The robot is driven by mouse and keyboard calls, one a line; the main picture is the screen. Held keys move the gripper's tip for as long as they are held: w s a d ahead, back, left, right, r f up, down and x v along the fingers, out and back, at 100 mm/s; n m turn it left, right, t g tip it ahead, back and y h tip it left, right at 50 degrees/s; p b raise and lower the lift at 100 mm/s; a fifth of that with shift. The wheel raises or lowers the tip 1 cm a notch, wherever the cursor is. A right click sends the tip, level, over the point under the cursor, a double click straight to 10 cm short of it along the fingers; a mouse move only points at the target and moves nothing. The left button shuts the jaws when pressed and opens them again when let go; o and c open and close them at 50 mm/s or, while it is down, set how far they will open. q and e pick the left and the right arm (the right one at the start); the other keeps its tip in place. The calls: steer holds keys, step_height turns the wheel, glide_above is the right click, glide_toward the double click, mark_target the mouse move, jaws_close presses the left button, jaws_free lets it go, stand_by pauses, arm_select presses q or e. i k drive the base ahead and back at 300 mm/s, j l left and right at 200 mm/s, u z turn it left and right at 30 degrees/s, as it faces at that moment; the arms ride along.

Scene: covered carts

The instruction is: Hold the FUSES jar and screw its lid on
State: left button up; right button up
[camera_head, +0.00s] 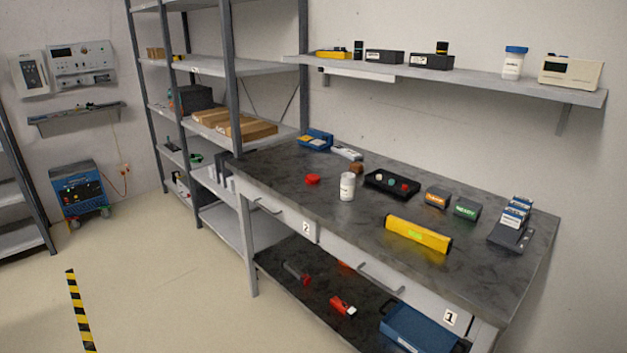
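A white jar (347,187) stands upright on the dark workbench top, near its front edge. Its label is too small to read. A red round lid (312,179) lies flat on the bench to the left of the jar, apart from it. Another white jar with a blue lid (514,62) stands on the wall shelf. Neither of my grippers is in view.
The workbench (290,205) also holds a black tray (377,190) with small parts, a yellow box (418,234), two small dark boxes and a card holder (509,238). The wall shelf (470,75) overhangs the back. Open floor (170,270) lies at left.

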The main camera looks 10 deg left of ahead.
mark_target(347, 179)
steer(key=i+z, duration=0.1)
steer(key=z, duration=0.4)
steer(key=i+j+z, duration=0.15)
steer(key=j, duration=0.15)
steer(key=i+j+z, duration=0.1)
steer(key=j, duration=0.2)
steer(key=i+j+z, duration=0.3)
steer(key=j, duration=0.35)
steer(key=i+j+z, duration=0.15)
steer(key=j, duration=0.2)
steer(key=i+j, duration=0.1)
steer(key=j, duration=0.25)
steer(key=i+j, duration=0.1)
steer(key=j, duration=0.3)
